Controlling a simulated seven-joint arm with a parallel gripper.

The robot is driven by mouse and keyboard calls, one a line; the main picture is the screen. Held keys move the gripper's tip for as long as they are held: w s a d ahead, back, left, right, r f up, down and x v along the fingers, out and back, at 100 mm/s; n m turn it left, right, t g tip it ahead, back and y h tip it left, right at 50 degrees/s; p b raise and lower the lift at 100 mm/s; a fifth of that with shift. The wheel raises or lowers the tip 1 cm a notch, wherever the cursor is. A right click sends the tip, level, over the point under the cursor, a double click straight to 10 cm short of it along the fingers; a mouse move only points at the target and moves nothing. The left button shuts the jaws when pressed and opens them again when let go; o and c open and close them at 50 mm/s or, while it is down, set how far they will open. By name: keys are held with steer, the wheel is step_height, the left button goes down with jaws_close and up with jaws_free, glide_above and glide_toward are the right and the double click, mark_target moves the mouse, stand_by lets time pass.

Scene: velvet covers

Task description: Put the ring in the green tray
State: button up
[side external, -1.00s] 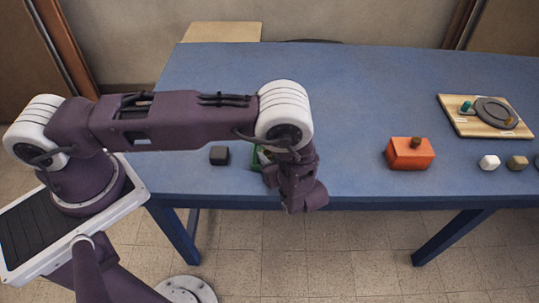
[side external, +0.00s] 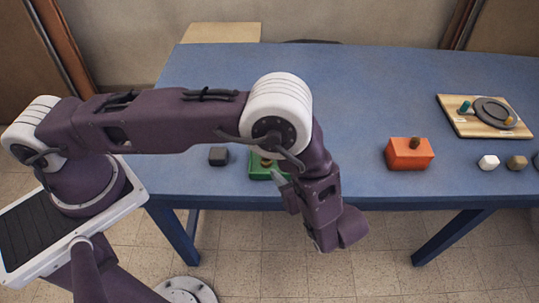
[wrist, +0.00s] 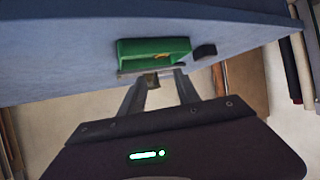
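The green tray (side external: 256,173) sits near the front table edge, partly behind my wrist in the side view. It also shows in the wrist view (wrist: 130,50), just beyond my fingertips. A small orange-gold thing (wrist: 161,57) shows inside it; it may be the ring, but its shape is too small to tell. My gripper (wrist: 166,77) points at the tray's near side with its fingers apart. A small brown piece and a thin grey-brown strip show at the fingertips; I cannot tell whether they are touched. In the side view the fingers are largely hidden by the wrist.
A dark block (side external: 218,156) stands left of the tray. An orange box (side external: 398,158) with a brown knob stands to the right. The table's middle is clear.

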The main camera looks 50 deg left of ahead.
steer(key=w+d+r+m+t+h, duration=0.1)
steer(key=w+d+r+t+h, duration=0.2)
steer(key=w+r, duration=0.4)
steer(key=w+d+r+m+t+h, duration=0.1)
steer(key=w+d+r+h, duration=0.25)
steer(key=w+r, duration=0.3)
step_height(320, 180, up, 17)
steer(key=m+t+h, duration=0.2)
steer(key=m+h, duration=0.2)
steer(key=h, duration=0.3)
steer(key=s+a+r+m+h, duration=0.4)
steer(key=s+r, duration=0.4)
steer(key=s, duration=0.4)
steer(key=s+a+f+m+g+y, duration=0.2)
steer(key=s+a, duration=0.5)
steer(key=s, duration=0.4)
steer(key=s+a+f+m+g+y, duration=0.2)
steer(key=s+a+f+y, duration=0.2)
steer(key=s+a, duration=0.3)
steer(key=s+f, duration=0.1)
steer(key=s, duration=0.3)
steer(key=shift+f, duration=0.3)
